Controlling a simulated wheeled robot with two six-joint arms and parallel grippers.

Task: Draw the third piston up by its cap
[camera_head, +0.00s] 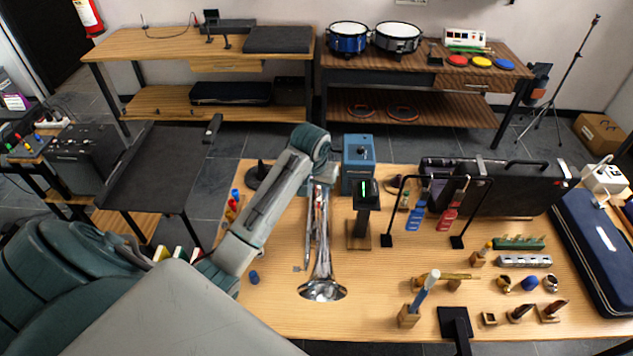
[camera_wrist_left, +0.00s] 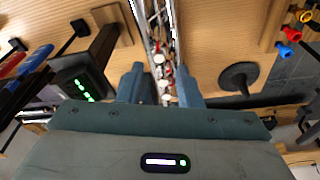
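A silver trumpet (camera_head: 322,262) lies on the wooden table with its bell toward the front edge. In the left wrist view its valve section (camera_wrist_left: 163,60) runs up the middle, with pale round caps and red spots. The caps are too small to tell which is the third piston. My left gripper (camera_wrist_left: 160,85) is open, its two blue-grey fingers on either side of the valve section. Contact cannot be told. In the head view my left gripper (camera_head: 324,180) is mostly hidden by its wrist at the trumpet's far end. My right gripper is not seen.
A black device with a green display (camera_head: 364,192) stands right of the trumpet, in front of a blue box (camera_head: 358,163). A black round base (camera_head: 258,175) is to the left. A small blue piece (camera_head: 253,277) lies on the table. Free wood lies around the bell.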

